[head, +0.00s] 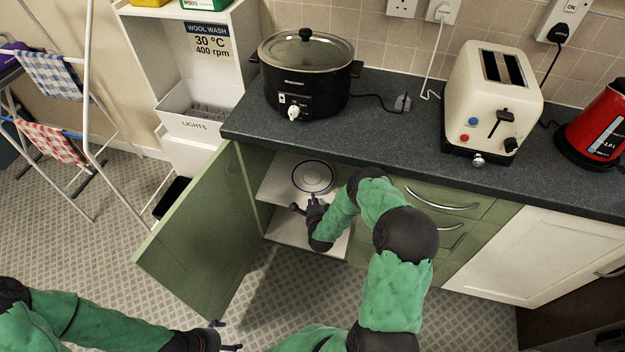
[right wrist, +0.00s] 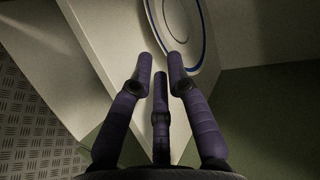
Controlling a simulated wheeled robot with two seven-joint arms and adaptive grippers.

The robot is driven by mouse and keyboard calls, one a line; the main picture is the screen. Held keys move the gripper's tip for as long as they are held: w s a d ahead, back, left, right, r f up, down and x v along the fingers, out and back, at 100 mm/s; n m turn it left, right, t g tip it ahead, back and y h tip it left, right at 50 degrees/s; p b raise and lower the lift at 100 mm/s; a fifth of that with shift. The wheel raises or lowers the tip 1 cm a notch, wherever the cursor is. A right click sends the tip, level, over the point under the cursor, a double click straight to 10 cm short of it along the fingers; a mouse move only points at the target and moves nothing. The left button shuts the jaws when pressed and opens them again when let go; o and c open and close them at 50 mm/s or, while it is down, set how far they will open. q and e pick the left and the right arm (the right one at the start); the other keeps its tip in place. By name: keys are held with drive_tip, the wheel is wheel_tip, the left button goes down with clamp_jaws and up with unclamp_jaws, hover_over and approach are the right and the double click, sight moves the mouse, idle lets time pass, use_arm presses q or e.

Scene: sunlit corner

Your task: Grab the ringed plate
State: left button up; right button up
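The ringed plate (head: 313,177) is white with a blue ring and lies on the upper shelf inside the open green cupboard under the counter. In the right wrist view the ringed plate (right wrist: 190,20) shows in part, cut off by the top edge, just beyond the fingertips. My right gripper (head: 312,199) reaches into the cupboard at the plate's near edge. In the right wrist view my right gripper (right wrist: 160,65) has its fingers spread with nothing between them. My left gripper (head: 228,336) is low at the bottom of the head view, away from the cupboard, and its fingers look apart.
The cupboard door (head: 195,230) stands open to the left. The shelf (head: 272,190) has free room around the plate. Above, the dark counter (head: 400,130) carries a slow cooker (head: 305,75), a toaster (head: 490,100) and a red kettle (head: 598,125).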

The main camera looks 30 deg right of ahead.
sight(312, 188)
drive_tip(key=x, duration=0.1)
drive_tip(key=b+x, duration=0.2)
drive_tip(key=shift+d+f, duration=0.3)
drive_tip(key=shift+d, duration=0.05)
drive_tip(key=shift+w+d+f, duration=0.15)
drive_tip(key=shift+w+d, duration=0.1)
drive_tip(key=shift+w, duration=0.3)
drive_tip(key=shift+c, duration=0.3)
clamp_jaws()
